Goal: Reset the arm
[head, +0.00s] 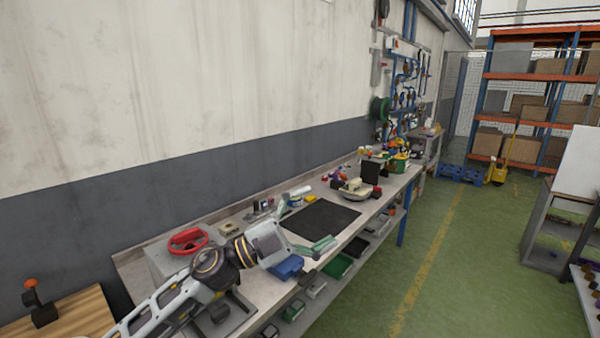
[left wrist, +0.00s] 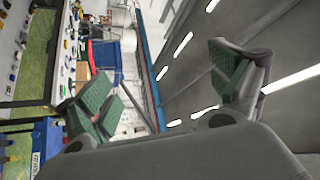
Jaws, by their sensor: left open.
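My left arm comes in from the lower left of the head view and reaches over the near end of the workbench (head: 262,292). My left gripper (head: 316,262) is at the end of that arm, above the bench near its front edge. In the left wrist view the two green-padded fingers of the left gripper (left wrist: 165,92) stand wide apart with nothing between them. My right gripper shows in neither view.
On the bench are a black mat (head: 320,219), a red ring-shaped part (head: 188,241) and a blue bin (head: 287,267) under the gripper. A wooden surface (head: 75,318) is at lower left. The green floor (head: 470,270) to the right is clear.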

